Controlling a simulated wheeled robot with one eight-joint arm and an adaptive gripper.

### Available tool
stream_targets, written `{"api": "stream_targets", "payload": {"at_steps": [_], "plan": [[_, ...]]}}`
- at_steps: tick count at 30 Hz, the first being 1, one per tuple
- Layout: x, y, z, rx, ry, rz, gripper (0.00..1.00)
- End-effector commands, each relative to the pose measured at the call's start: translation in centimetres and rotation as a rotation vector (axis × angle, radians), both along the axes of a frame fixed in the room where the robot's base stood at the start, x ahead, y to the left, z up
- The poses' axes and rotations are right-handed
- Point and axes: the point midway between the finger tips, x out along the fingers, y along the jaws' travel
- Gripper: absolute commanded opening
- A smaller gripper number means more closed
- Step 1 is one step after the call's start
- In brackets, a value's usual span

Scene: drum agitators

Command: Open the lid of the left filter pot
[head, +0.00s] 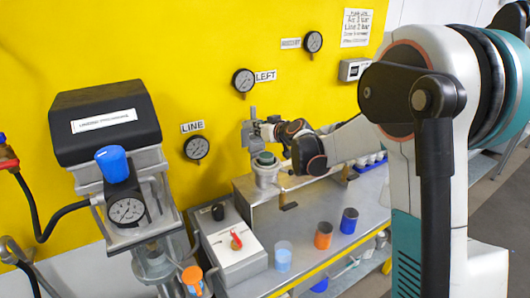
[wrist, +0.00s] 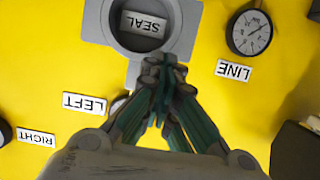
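The left filter pot (head: 266,172) stands on the metal bench below the LEFT label, with a dark green round top facing up. A grey lid (head: 247,133) stands raised near the wall just behind the pot. In the wrist view the lid (wrist: 98,22) shows a round dark recess with a SEAL label in it. My gripper (head: 262,130) is above the pot, beside the lid. In the wrist view its fingers (wrist: 165,68) come together at the lid's lower edge. They look shut, with no object clearly visible between them. The exact contact is hidden.
Gauges on the yellow wall carry LINE (head: 197,147), LEFT (head: 244,81) and RIGHT (head: 313,42) labels. Blue (head: 349,220) and orange (head: 323,235) cups and a control box (head: 232,250) stand in front. A black-hooded unit (head: 105,122) is at left.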

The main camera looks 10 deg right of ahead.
Motion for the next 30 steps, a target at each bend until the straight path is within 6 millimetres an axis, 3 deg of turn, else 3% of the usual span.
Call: {"api": "stream_targets", "payload": {"at_steps": [18, 30], "plan": [[1.9, -4.2, 3.0, 0.001, 0.000, -0.003, 0.00], [2.0, -4.3, 3.1, 0.001, -0.001, -0.002, 0.00]]}}
